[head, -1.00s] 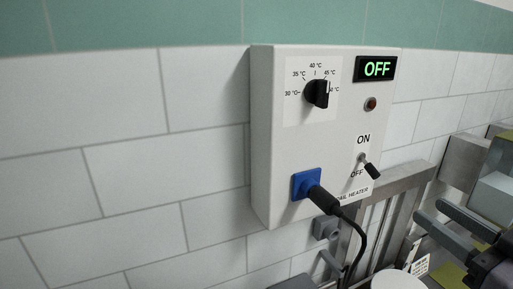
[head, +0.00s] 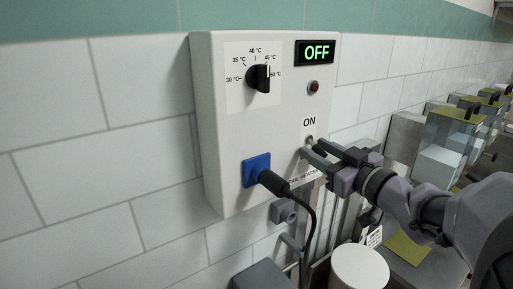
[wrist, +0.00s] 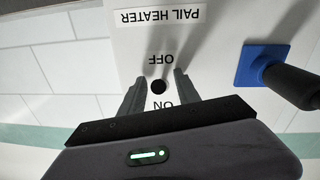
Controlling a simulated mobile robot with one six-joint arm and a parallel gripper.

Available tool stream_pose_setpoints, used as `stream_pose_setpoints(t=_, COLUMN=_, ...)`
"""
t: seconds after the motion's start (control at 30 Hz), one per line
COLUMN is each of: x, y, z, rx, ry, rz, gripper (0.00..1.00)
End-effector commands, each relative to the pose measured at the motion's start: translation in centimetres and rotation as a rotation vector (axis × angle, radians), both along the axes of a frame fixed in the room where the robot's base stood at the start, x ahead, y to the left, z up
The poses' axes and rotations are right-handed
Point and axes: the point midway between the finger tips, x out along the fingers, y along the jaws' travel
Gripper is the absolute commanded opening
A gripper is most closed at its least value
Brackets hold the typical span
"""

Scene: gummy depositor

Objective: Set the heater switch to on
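The heater switch (head: 309,140) is a small toggle on the white control box (head: 225,150), between the ON and OFF labels. In the head view my gripper (head: 314,153) is at the switch and hides most of its lever and the OFF label. In the wrist view, which sees the box upside down, the switch's black tip (wrist: 158,87) sits between the two fingers of my gripper (wrist: 158,90), with a gap on each side. The fingers are apart. The box's display (head: 317,53) reads OFF in green, and the lamp (head: 314,87) is dark red.
A temperature knob (head: 258,78) is at the box's upper left. A blue socket (head: 256,169) with a black plug and cable (head: 274,184) is below it, left of my gripper. A white round container (head: 359,267) stands below. Steel equipment is at the right.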

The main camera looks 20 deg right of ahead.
Motion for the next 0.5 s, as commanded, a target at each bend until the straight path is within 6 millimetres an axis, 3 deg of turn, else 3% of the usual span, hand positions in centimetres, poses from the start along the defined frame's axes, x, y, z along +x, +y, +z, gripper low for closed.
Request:
stream_pose_setpoints(t=0.07, x=-0.02, y=-0.01, z=0.00, rx=0.000, ry=0.000, rz=0.000, gripper=0.37)
stream_pose_setpoints(t=0.27, x=-0.04, y=-0.01, z=-0.01, rx=0.000, ry=0.000, rz=0.000, gripper=0.00)
stream_pose_setpoints(t=0.5, x=-0.06, y=-0.02, z=0.13, rx=-0.001, ry=0.005, rz=0.000, gripper=0.00)
